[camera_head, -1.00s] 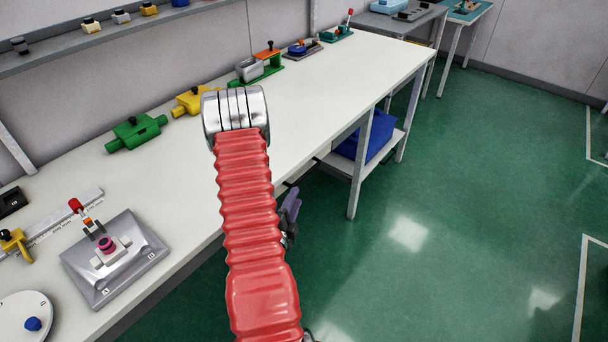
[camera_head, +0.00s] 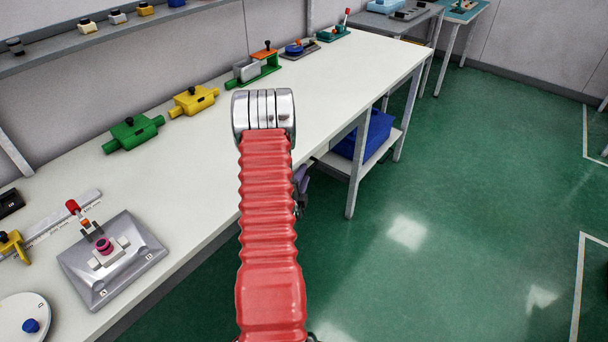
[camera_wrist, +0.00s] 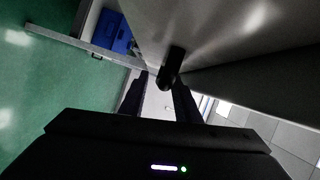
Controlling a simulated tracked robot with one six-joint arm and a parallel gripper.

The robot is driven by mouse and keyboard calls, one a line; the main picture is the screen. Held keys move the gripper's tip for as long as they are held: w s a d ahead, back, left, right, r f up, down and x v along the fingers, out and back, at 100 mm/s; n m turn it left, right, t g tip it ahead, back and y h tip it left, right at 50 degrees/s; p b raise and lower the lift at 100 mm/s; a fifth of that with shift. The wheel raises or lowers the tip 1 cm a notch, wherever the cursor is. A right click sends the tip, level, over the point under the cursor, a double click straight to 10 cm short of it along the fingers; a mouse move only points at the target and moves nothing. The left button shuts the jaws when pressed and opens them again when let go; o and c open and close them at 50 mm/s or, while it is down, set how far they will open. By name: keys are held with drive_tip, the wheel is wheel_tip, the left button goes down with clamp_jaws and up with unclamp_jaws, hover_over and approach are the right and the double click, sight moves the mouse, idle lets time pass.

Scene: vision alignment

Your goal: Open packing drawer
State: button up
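In the wrist view, a short dark handle (camera_wrist: 171,64) stands out from a grey panel (camera_wrist: 225,35), seemingly the drawer front. Whether the drawer is shut cannot be told. My gripper (camera_wrist: 160,77) has its two dark fingers apart with a gap between them. The handle is just ahead of the fingertips, closer to the right finger; contact cannot be made out. In the head view my red-sleeved arm hides the handle and the drawer, and the gripper is mostly hidden below the table edge.
The long white table (camera_head: 205,165) carries a grey fixture (camera_head: 112,260), a green block (camera_head: 133,133) and a yellow block (camera_head: 194,100). A blue bin (camera_head: 367,135) sits on a shelf below, near a table leg (camera_head: 357,165). The green floor (camera_head: 450,220) is clear at right.

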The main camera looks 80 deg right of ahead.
drive_tip(key=shift+d, duration=0.75)
drive_tip(key=shift+c, duration=0.2)
clamp_jaws()
drive_tip(key=shift+f, duration=0.1)
